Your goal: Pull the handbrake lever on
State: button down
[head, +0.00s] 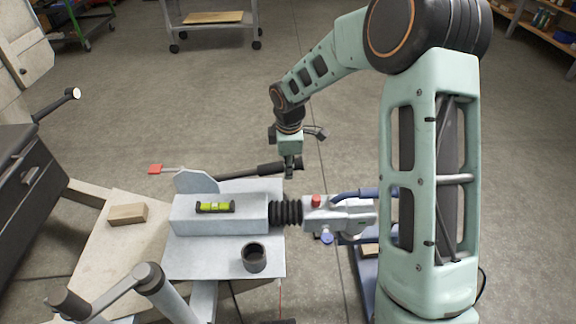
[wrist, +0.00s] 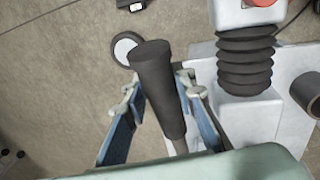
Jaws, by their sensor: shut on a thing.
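The handbrake lever (head: 258,170) has a dark rod and a thick black grip. In the head view it lies low, nearly level, along the far side of the grey trailer frame. My gripper (head: 290,166) points down over the right end of the lever. In the wrist view the black grip (wrist: 157,85) stands between the two fingers of my gripper (wrist: 156,98), which are shut on it. The lower part of the lever is partly hidden by my gripper's body in the wrist view.
Beside the lever are the black bellows (head: 286,213), the coupling head with a red knob (head: 316,201), and a grey housing bearing a green level (head: 215,207). A black cup (head: 254,257) and wooden block (head: 127,214) sit nearer. Open floor lies beyond.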

jog(key=shift+a+r+p, duration=0.15)
jog(key=shift+r+p, duration=0.15)
jog(key=shift+r, duration=0.25)
jog(key=a+r+n+h+p, duration=0.1)
jog(key=a+r+h+p, duration=0.9)
jog(key=a+r+p, duration=0.5)
jog(key=shift+r+p, duration=0.9)
jog(key=shift+r, duration=1)
jog(key=shift+a, duration=0.15)
jog(key=c, duration=1.6)
grip_release()
jog(key=shift+v, duration=3.7)
